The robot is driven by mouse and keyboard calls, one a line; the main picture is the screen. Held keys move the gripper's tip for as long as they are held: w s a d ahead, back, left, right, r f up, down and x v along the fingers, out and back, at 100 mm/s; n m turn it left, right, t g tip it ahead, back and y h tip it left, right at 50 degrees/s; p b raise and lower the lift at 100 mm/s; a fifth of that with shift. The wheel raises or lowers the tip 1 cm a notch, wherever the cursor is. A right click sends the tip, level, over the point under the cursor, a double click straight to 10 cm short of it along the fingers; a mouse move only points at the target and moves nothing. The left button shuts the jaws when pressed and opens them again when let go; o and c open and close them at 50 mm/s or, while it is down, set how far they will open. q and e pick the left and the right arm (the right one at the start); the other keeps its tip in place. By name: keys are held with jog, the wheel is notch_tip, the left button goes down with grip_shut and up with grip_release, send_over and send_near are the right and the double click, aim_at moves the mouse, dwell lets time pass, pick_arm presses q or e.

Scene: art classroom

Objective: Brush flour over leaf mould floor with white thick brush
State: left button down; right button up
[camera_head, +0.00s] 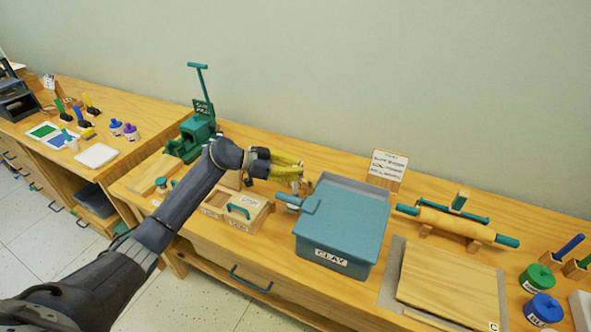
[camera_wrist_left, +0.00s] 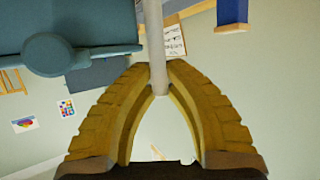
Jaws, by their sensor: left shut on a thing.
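My left gripper (camera_head: 299,172) is above the table, between the wooden box and the clay box, with its yellow fingers pointing right. In the left wrist view, its fingertips (camera_wrist_left: 158,88) are shut on a pale whitish rod (camera_wrist_left: 155,45), which looks like the handle of the white brush. The rod runs up out of that picture, so its far end is hidden. In the head view the brush is mostly lost behind the fingers. I cannot make out the leaf mould or the flour. My right gripper is in neither view.
A teal clay box (camera_head: 340,232) stands right of my gripper, with a sign (camera_head: 386,165) behind it. A labelled wooden box (camera_head: 228,213) and a green press (camera_head: 193,137) are to the left. A rolling pin (camera_head: 455,222) and wooden board (camera_head: 450,283) lie right.

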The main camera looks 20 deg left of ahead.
pick_arm(q)
jog(key=shift+f, duration=0.5)
dwell(0.8)
jog(key=shift+r, duration=3.55)
jog(key=shift+a, duration=0.1)
